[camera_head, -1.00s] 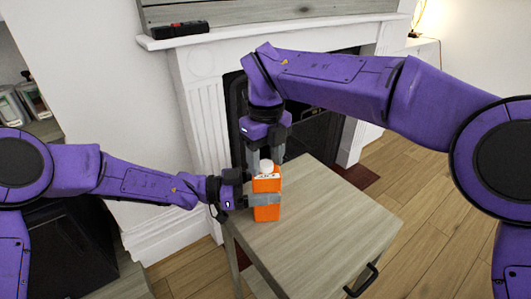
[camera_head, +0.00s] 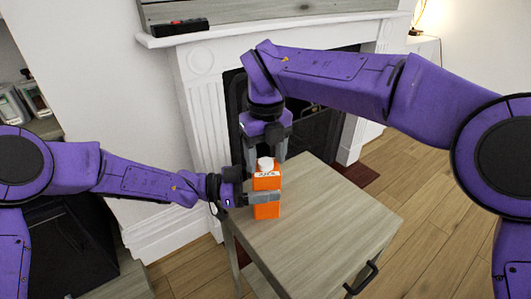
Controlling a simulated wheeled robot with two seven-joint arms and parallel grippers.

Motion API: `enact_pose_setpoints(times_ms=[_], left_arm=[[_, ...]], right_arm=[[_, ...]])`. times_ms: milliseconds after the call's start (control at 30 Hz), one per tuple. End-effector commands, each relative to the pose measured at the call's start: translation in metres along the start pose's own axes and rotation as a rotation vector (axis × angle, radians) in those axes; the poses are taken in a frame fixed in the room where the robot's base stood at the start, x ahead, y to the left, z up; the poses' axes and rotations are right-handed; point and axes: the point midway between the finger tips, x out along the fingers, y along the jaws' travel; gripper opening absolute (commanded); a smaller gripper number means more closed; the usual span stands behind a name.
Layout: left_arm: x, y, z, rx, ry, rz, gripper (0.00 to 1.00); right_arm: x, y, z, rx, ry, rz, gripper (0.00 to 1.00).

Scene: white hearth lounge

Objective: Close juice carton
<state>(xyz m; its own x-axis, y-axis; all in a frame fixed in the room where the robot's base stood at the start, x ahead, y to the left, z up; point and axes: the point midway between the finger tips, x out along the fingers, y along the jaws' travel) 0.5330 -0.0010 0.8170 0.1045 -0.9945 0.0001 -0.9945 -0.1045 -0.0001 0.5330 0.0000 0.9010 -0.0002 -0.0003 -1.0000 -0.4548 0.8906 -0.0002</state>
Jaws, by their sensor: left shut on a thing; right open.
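The orange juice carton (camera_head: 266,211) stands upright on the grey wooden side table (camera_head: 330,228), near its left corner. Its white cap (camera_head: 265,165) is on top at the spout; I cannot tell whether it is fully tight. My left gripper (camera_head: 264,197) comes in from the left and is shut around the carton's body, one grey finger across its front. My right gripper (camera_head: 265,160) points down from above. It is open, with its fingers on either side of the cap; I cannot tell whether they touch it.
A white fireplace (camera_head: 200,110) with a dark opening stands behind the table. A black object (camera_head: 180,27) lies on its mantel. The table's front has a black handle (camera_head: 362,279). The right part of the tabletop is clear, with wooden floor (camera_head: 440,200) beyond.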

Motion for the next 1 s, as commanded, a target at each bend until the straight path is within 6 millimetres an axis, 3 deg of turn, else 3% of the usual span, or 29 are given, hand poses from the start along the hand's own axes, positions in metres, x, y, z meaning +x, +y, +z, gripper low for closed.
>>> enact_pose_setpoints(times_ms=[167,400,600,1000], left_arm=[[0.0,0.0,0.0,0.0,0.0,0.0,0.0],[0.0,0.0,0.0,0.0,0.0,0.0,0.0],[0.0,0.0,0.0,0.0,0.0,0.0,0.0],[0.0,0.0,0.0,0.0,0.0,0.0,0.0]], right_arm=[[-0.018,0.0,0.001,0.001,-0.003,0.0,0.64],[-0.073,0.0,0.001,0.002,-0.004,-0.001,0.64],[-0.108,0.0,0.001,0.001,-0.001,-0.002,0.64],[-0.12,0.0,0.0,0.0,0.001,0.0,0.64]])
